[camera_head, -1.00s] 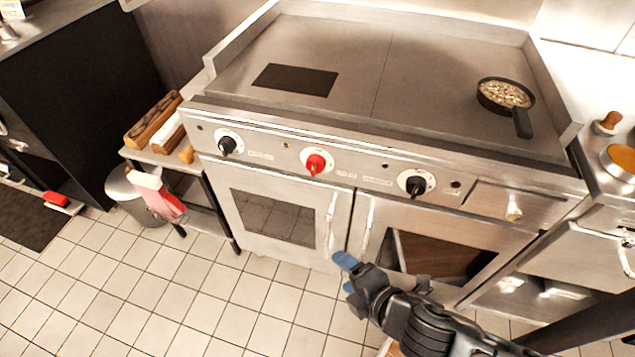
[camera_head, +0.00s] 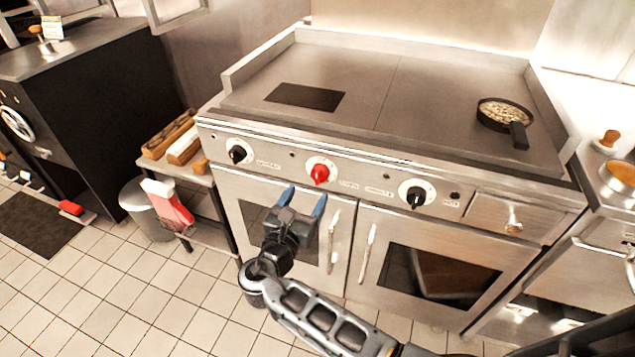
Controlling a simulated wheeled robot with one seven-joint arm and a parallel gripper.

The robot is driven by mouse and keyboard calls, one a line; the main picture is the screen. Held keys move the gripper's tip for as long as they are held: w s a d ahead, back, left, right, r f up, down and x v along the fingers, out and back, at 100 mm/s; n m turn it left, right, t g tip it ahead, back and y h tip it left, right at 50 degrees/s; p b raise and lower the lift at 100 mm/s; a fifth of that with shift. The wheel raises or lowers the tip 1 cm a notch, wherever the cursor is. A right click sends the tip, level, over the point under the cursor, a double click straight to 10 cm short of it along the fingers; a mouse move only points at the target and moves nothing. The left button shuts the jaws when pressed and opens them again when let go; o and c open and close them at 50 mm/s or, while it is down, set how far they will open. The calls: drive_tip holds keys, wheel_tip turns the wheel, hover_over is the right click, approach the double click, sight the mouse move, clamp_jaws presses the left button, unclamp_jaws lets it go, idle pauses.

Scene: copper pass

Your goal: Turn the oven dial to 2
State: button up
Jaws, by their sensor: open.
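The oven range (camera_head: 480,240) has a steel front panel with three dials: a black dial (camera_head: 237,154) at left, a red dial (camera_head: 320,173) in the middle and a black dial (camera_head: 415,196) at right. Each dial sits on a white round plate; the marks on the plates are too small to read. My gripper (camera_head: 303,199) is open and empty, its two blue fingertips pointing up just below and left of the red dial, apart from it in the picture. It covers part of the left oven door.
Two door handles (camera_head: 366,253) stand out from the oven doors below the panel. A pan (camera_head: 505,115) of food sits on the cooktop at right. A low shelf with wood logs (camera_head: 168,135), and a bin (camera_head: 143,208), stand left of the oven.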

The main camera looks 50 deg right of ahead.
sight(317, 178)
drive_tip(key=shift+x, duration=3.5)
drive_tip(key=shift+f, duration=0.1)
drive_tip(key=c, duration=1)
